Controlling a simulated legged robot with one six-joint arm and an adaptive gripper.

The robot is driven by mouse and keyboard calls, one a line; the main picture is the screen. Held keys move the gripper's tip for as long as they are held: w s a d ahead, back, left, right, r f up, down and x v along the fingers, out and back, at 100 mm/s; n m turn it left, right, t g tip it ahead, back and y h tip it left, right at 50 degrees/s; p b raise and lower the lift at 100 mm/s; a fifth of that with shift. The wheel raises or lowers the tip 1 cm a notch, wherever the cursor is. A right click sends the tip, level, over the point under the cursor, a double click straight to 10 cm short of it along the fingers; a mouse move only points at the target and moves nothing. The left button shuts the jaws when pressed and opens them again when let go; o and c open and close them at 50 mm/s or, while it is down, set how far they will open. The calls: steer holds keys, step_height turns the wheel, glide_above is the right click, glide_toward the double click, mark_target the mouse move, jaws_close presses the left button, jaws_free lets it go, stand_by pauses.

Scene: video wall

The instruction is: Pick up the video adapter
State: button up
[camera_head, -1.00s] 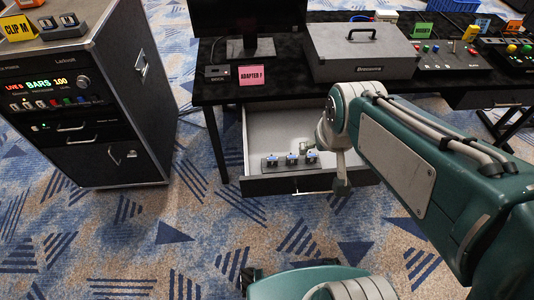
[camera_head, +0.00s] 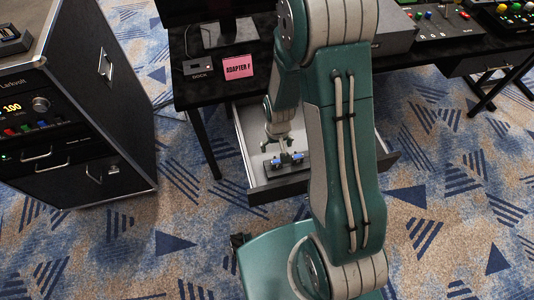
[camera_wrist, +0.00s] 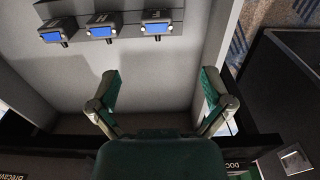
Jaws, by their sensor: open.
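Three small dark adapters with blue connectors sit in a row on a rail in the open drawer (camera_wrist: 150,70). In the wrist view they are the left adapter (camera_wrist: 56,31), the middle adapter (camera_wrist: 102,27) and the right adapter (camera_wrist: 156,23); their letters are not readable. In the head view the row (camera_head: 287,160) shows partly behind my arm. My gripper (camera_wrist: 160,76) is open and empty over the drawer, its fingers apart from the adapters, which lie beyond the fingertips. A pink sign (camera_head: 238,68) reading "ADAPTER F" stands on the black table.
The drawer front (camera_head: 275,190) and side walls surround the adapters. A dock (camera_head: 198,68) sits beside the sign, near a monitor stand (camera_head: 225,32). A black equipment cabinet (camera_head: 75,110) stands at left. My arm hides much of the table's middle and the drawer's right part.

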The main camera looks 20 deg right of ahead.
mark_target(277, 161)
steer(key=shift+w+d+f, duration=0.1)
steer(key=shift+w+f, duration=0.05)
steer(key=shift+f, duration=0.7)
steer(key=f, duration=0.4)
steer(key=shift+d+f, duration=0.2)
steer(key=shift+f, duration=0.05)
steer(key=shift+a+f, duration=0.2)
steer(key=shift+f, duration=0.25)
steer(key=f, duration=0.5)
steer(key=shift+s+d, duration=0.2)
steer(key=shift+s, duration=0.05)
steer(key=shift+a+r, duration=0.1)
steer(key=c, duration=1.1)
